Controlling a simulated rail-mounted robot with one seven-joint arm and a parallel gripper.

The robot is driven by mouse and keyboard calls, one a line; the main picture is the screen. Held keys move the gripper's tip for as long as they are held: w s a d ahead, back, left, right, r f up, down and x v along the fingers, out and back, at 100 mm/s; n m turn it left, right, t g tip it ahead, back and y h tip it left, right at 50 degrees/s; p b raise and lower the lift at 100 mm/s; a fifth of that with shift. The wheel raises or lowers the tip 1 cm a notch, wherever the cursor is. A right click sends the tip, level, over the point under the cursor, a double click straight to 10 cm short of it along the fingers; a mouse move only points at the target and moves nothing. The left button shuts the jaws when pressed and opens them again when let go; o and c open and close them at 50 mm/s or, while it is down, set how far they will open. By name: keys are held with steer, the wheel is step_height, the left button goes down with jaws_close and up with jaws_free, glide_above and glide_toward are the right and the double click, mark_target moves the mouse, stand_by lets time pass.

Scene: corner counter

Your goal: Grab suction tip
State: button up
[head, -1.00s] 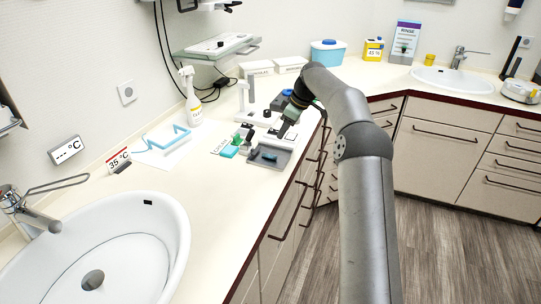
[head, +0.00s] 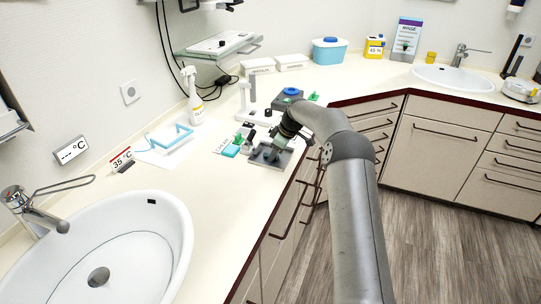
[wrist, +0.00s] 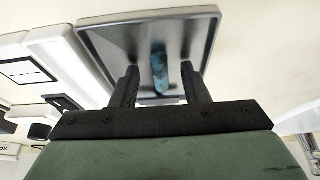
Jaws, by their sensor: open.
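A small teal cylinder (wrist: 160,72), which looks like the suction tip, lies in a grey metal tray (wrist: 120,34) in the wrist view. My gripper (wrist: 158,76) is open, its two dark fingers on either side of the cylinder's line and apart from it. Nothing is held. In the head view my gripper (head: 268,152) is over the tray (head: 284,161) near the counter's front edge. There the arm and gripper hide the cylinder. The height of the fingers above the tray is hard to tell.
A teal block (head: 231,151) and small green and black items stand left of the tray. A white stand (head: 246,103) and a grey box with a blue top (head: 290,95) are behind. A spray bottle (head: 194,100) stands near the wall. A basin (head: 100,235) fills the near left.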

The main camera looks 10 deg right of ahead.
jaws_close()
steer(key=shift+r, duration=0.15)
stand_by(0.4)
